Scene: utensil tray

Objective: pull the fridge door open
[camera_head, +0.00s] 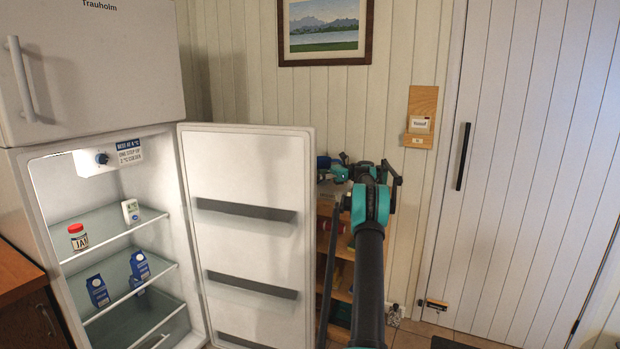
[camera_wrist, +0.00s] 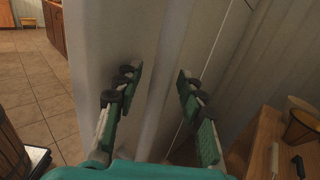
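The fridge door (camera_head: 248,170) stands wide open, swung out to the right of the lit fridge compartment (camera_head: 120,225), with its inner face and dark shelf bars showing. My gripper (camera_head: 328,168) is at the door's free edge, partly hidden behind it. In the wrist view my gripper (camera_wrist: 159,76) has its two fingers apart, with a pale upright strip of the door (camera_wrist: 168,85) seen between them. Gaps show on both sides of that strip. I cannot tell whether the strip is the handle or the door's edge. No finger clearly touches it.
Inside the fridge are a red-lidded jar (camera_head: 78,237), a small white box (camera_head: 131,211) and blue cartons (camera_head: 97,290). A wooden shelf (camera_head: 340,250) stands behind the door. A white room door (camera_head: 530,170) is at the right; a wooden counter (camera_head: 15,275) is at the left.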

